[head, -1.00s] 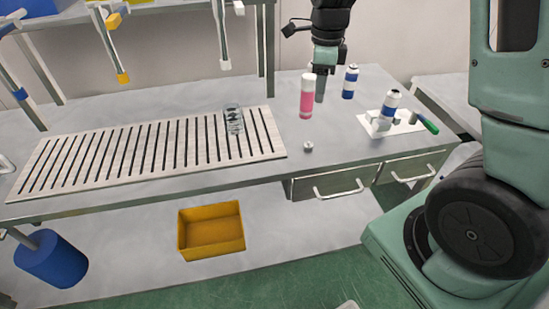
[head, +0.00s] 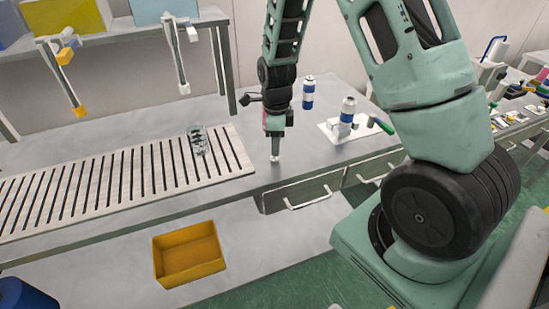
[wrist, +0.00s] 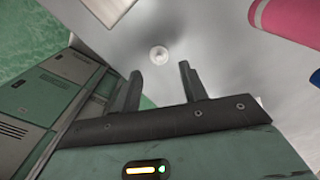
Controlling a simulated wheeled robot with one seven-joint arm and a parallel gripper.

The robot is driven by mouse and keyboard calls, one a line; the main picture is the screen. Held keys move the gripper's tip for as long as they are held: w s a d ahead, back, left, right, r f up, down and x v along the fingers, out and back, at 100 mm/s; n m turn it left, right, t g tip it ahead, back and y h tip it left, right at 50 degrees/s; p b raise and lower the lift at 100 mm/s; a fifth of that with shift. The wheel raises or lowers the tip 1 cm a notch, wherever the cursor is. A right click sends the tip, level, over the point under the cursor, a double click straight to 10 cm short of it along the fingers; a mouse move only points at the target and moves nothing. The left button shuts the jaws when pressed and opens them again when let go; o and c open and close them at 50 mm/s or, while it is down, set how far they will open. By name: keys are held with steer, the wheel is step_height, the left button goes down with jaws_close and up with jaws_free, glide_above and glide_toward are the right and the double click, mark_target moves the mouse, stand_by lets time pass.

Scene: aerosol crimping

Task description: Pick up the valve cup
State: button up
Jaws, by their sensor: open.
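The valve cup is a small, pale, round piece on the bench, close to its front edge. It shows in the wrist view (wrist: 159,54) just beyond the fingertips, roughly centred between them. In the head view the valve cup (head: 274,158) sits right below my fingers. My gripper (head: 275,150) points down over it, and the fingers partly cover it there. In the wrist view my gripper (wrist: 160,70) is open, with nothing between its two fingers. Whether the fingertips are level with the cup cannot be told.
A slatted board (head: 120,180) with a clear cup (head: 198,140) lies to the left. A pink can (wrist: 295,20) stands close by, mostly hidden behind my gripper in the head view. Blue-and-white cans (head: 308,92) stand behind and right. A yellow bin (head: 188,256) sits below.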

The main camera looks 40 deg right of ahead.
mark_target(275, 158)
steer(key=shift+w+a+f+p, duration=0.1)
steer(key=shift+f+p, duration=0.25)
steer(key=shift+f, duration=0.85)
steer(key=shift+w+a+f+p, duration=0.1)
steer(key=shift+f+p, duration=0.2)
steer(key=shift+f, duration=0.85)
steer(key=shift+c, duration=0.3)
steer(key=c, duration=0.8)
